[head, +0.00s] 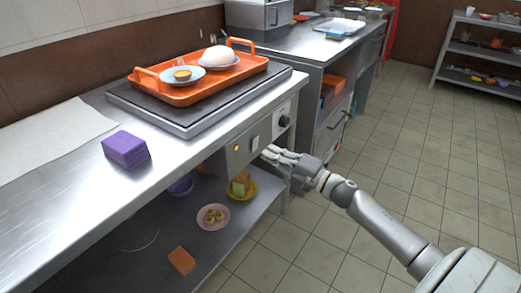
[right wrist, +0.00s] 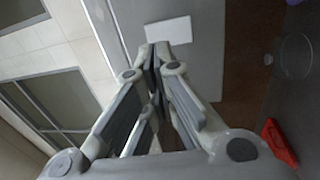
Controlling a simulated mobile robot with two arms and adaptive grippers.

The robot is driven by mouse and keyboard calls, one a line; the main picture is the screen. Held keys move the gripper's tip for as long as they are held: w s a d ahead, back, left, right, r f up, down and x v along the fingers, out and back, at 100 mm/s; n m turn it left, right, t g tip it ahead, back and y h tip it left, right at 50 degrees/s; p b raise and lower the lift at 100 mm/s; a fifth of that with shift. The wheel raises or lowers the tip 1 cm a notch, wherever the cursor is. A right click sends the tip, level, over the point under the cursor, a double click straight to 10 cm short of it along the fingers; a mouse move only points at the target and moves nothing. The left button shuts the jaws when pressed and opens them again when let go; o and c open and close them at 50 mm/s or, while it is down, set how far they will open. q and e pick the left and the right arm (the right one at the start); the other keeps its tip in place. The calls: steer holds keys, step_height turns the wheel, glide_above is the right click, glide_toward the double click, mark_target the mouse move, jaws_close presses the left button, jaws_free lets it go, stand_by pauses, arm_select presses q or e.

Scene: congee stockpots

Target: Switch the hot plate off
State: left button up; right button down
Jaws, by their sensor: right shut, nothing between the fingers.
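The hot plate (head: 190,118) is a flat dark slab on the steel counter, with a grey control panel (head: 245,150) on its front below the counter edge. My left gripper is not in view.
An orange tray (head: 212,86) with two dishes stands on the hot plate. A purple block (head: 125,149) lies on the counter to the left. The lower shelf (head: 135,255) holds bowls and a plate. The tiled floor (head: 420,150) at right is clear.

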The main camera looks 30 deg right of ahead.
mark_target(250, 142)
steer(key=x, duration=0.3)
steer(key=shift+w+a, duration=0.15)
steer(key=shift+w, duration=0.15)
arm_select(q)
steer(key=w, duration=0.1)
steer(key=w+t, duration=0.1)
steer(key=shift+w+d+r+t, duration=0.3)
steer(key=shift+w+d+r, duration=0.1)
arm_select(e)
steer(key=shift+w+a, duration=0.1)
steer(key=shift+w, duration=0.15)
steer(key=shift+r, duration=0.1)
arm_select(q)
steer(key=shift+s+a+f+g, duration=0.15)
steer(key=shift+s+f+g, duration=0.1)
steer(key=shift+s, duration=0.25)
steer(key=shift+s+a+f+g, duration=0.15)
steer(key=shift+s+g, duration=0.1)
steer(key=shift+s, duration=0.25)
arm_select(e)
steer(key=shift+w+a, duration=0.1)
steer(key=shift+w, duration=0.05)
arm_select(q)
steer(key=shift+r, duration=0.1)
